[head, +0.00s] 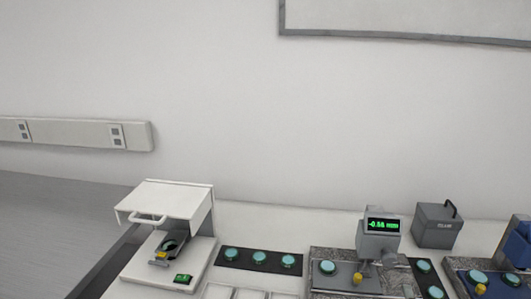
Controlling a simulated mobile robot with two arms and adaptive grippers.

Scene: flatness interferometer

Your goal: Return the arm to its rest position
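Neither of my arms nor either gripper shows in the head view. The white interferometer-like instrument (178,216) stands at the left of the bench, with a raised lid and a front handle.
A black strip holds teal discs (259,257). Right of it, a grey gauge (379,236) with a green readout stands on a granite plate (343,284). A dark grey box (437,226) stands behind. White trays (233,292) are at the front. A wall socket rail (75,133) is at left.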

